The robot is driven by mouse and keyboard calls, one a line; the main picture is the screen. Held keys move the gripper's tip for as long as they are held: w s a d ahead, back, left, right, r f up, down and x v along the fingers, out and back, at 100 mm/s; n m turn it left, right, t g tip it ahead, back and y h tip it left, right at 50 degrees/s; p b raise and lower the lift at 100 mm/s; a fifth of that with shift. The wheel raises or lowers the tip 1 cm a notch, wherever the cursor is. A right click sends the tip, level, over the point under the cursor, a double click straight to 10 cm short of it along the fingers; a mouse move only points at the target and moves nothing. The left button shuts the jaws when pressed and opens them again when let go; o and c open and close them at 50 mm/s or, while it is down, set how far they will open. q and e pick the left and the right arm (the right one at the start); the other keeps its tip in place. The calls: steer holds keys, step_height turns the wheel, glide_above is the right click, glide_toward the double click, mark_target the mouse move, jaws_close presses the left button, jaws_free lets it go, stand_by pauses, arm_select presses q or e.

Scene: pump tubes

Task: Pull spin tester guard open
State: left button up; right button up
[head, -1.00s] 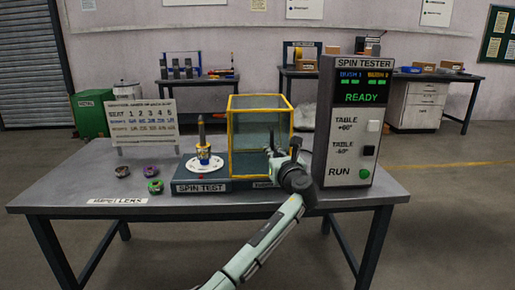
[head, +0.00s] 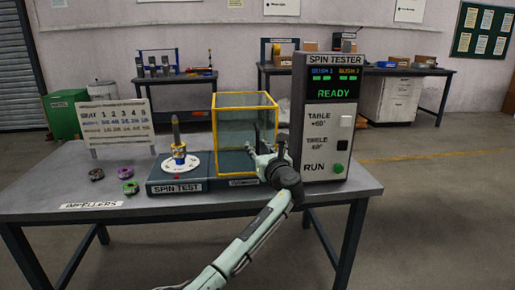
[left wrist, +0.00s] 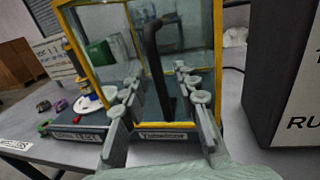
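The spin tester guard is a clear box with a yellow frame (head: 215,125), standing on the right part of the dark tester base (head: 215,184). It stands beside the white disc (head: 180,164) with its upright spindle. A dark upright handle (left wrist: 158,70) is on the guard's near side; it shows small in the head view (head: 257,132). My left gripper (head: 267,152) is at the guard's near right side. In the left wrist view, the left gripper's fingers (left wrist: 157,80) are spread, one on each side of the handle, with gaps visible. My right gripper is not in view.
The control box (head: 325,125) reading READY stands close to the right of the guard and my left gripper. Several impellers (head: 126,173) lie at the table's left, with a sign board (head: 112,115) behind them.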

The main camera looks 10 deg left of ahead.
arm_select(q)
steer(key=v, duration=1.2)
